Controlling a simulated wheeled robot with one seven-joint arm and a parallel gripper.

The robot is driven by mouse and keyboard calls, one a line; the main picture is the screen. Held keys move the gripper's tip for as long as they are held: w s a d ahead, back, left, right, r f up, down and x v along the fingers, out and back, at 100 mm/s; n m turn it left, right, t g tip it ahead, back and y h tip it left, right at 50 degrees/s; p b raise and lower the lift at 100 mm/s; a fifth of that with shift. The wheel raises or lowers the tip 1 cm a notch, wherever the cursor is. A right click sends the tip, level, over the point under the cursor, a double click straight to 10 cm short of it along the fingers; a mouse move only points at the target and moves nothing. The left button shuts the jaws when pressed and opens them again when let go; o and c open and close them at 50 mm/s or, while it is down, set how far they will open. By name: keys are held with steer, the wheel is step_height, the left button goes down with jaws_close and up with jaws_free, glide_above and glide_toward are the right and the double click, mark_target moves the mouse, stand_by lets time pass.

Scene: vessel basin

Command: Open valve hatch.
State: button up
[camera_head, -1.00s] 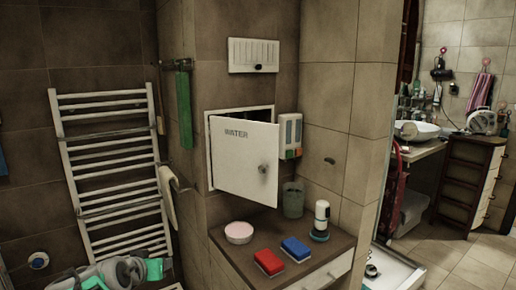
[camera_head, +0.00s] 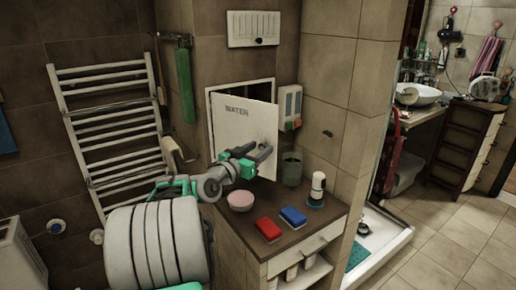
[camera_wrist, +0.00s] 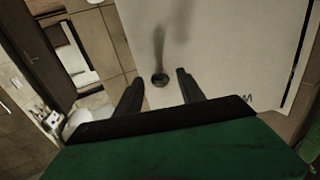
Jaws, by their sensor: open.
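The valve hatch is a white door marked WATER (camera_head: 236,122), set in the tiled wall above a counter. It stands partly open, with a dark gap along its top showing the recess behind. My gripper (camera_head: 266,152) is in front of the door's right part, near the knob, which it hides in the head view. In the wrist view the round dark knob (camera_wrist: 160,79) lies just ahead of and between the two spread fingertips (camera_wrist: 159,82). The fingers are open and hold nothing. I cannot tell whether they touch the door face.
Below the hatch, the counter (camera_head: 290,247) holds a pink bowl (camera_head: 240,200), a red sponge (camera_head: 268,229), a blue sponge (camera_head: 293,216), a grey cup (camera_head: 291,169) and a white bottle (camera_head: 317,188). A soap dispenser (camera_head: 289,106) hangs right of the hatch. A towel radiator (camera_head: 112,125) stands left.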

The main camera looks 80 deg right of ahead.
steer(key=shift+c, duration=0.3)
jaws_close()
steer(key=shift+w, duration=0.1)
stand_by(1.0)
